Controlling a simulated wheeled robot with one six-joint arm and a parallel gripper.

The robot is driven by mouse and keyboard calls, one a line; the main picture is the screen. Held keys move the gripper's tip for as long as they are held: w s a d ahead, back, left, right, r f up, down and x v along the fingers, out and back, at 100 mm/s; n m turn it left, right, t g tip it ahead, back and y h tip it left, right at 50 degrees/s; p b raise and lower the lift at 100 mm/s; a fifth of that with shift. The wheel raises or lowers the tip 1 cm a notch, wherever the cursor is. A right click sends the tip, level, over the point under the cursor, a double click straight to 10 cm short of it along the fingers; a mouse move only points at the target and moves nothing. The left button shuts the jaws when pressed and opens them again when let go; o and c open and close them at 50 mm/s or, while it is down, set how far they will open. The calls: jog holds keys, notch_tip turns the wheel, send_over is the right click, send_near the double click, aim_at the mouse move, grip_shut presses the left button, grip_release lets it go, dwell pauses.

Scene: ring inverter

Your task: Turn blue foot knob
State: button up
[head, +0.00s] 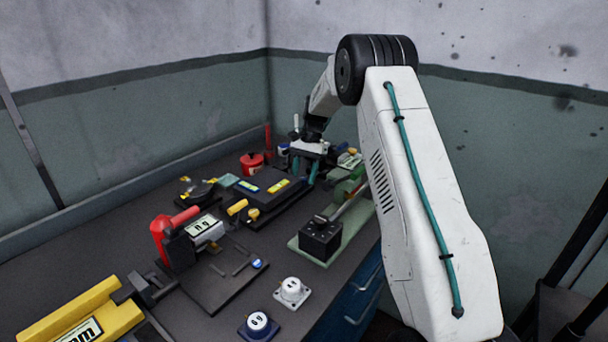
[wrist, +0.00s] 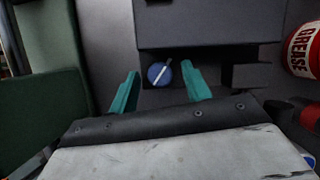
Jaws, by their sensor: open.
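The blue foot knob (wrist: 159,75) is a small round blue disc with a white pointer line, seen in the wrist view on a dark grey foot plate. The pointer line slants up to the right. My gripper (wrist: 160,71) is open, with one teal fingertip left of the knob and one right of it. In the head view my gripper (head: 304,169) is over the far end of the bench; I cannot make out this knob there.
A dark block (wrist: 205,22) stands just beyond the knob. A red grease can (wrist: 304,52) is to the right, also in the head view (head: 252,163). A green block (wrist: 45,85) is at left. Nearer on the bench are a black box (head: 320,240) and a white dial (head: 292,291).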

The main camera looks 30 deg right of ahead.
jog(key=c, duration=1)
jog(key=n+g+h, duration=0.1)
jog(key=n, duration=0.3)
jog(key=shift+a+n, duration=0.1)
jog(key=shift+n, duration=0.2)
jog(key=o, duration=1)
